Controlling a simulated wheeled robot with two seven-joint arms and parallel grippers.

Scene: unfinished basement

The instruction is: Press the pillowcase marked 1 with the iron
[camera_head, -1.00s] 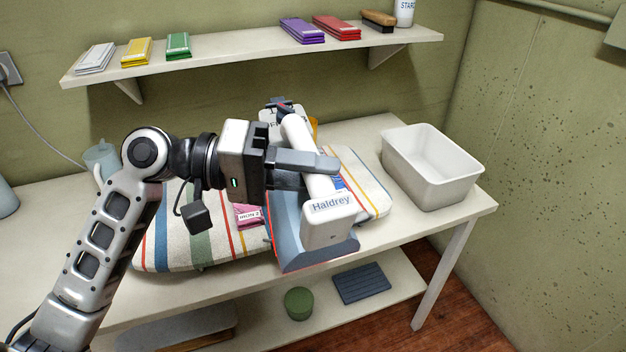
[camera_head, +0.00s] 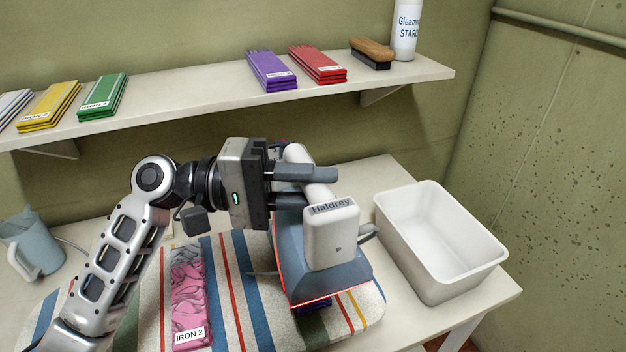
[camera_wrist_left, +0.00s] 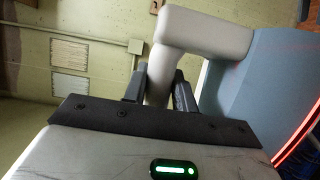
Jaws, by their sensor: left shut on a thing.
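The iron (camera_head: 332,242), marked "Haldrey", has a white handle and a blue-grey body with a glowing red lower edge. My left gripper (camera_head: 305,185) is shut on its handle, which also shows between the fingers in the left wrist view (camera_wrist_left: 160,75). The iron is over the right part of the striped ironing pad (camera_head: 255,335). A small dark blue-purple piece of cloth (camera_head: 314,305) shows under the iron's front edge; no label on it is visible, and I cannot tell whether the iron touches it. A pink patterned cloth (camera_head: 188,285) labelled "IRON 2" lies left of the iron. My right gripper is out of view.
An empty white tub (camera_head: 397,245) stands on the table right of the pad. A grey-blue jug (camera_head: 28,245) is at the left. The wall shelf (camera_head: 190,118) above holds several folded labelled cloths, a brush (camera_head: 371,53) and a starch bottle (camera_head: 405,30).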

